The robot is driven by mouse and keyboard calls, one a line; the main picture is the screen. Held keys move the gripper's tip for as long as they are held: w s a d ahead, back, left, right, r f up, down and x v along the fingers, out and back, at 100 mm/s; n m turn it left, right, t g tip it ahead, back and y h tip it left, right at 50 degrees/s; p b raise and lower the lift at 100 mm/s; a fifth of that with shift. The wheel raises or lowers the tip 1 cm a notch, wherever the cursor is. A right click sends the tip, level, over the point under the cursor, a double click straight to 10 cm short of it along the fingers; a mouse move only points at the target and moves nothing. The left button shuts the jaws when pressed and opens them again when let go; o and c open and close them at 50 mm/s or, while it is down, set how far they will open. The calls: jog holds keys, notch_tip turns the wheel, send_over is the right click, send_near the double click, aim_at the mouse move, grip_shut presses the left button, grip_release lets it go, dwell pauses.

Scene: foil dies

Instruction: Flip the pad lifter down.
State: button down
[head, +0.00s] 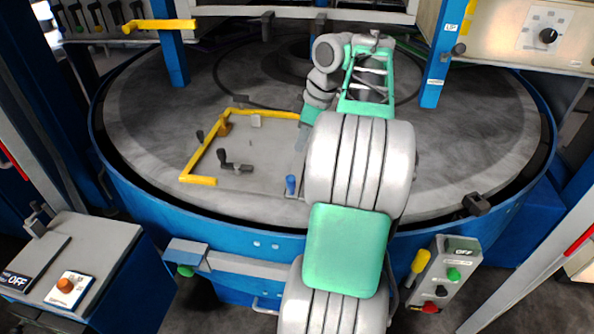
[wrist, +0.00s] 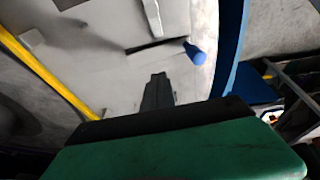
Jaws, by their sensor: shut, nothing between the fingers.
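On the round grey table (head: 450,150) lies a flat plate (head: 262,150) edged by a yellow frame. A lever with a blue knob (head: 290,184) stands at its front right. In the wrist view, the blue knob (wrist: 196,54) sits at the end of a dark rod (wrist: 155,45). A dark crank-like part (head: 232,165) is at the plate's left. No label shows which is the pad lifter. My gripper (head: 299,146) is above the plate's right side, behind the blue knob. In the wrist view, my gripper (wrist: 158,76) is shut and empty, apart from the knob.
The yellow frame (head: 202,152) bounds the plate's left and back; its bar (wrist: 45,70) crosses the wrist view's left. A pale bar (wrist: 152,18) lies near the rod. A blue rim (head: 140,190) rings the table. A button box (head: 444,272) stands front right.

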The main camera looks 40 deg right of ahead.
aim_at(293, 172)
jog(key=x, duration=0.2)
jog(key=b+x, duration=0.1)
jog(key=x, duration=0.1)
jog(key=b+x, duration=0.1)
jog(key=x, duration=0.2)
jog(key=shift+s+d+f, duration=0.15)
jog(key=shift+d, duration=0.15)
jog(key=shift+d+f+b, duration=0.15)
jog(key=shift+f+b, duration=0.15)
jog(key=shift+f, duration=0.3)
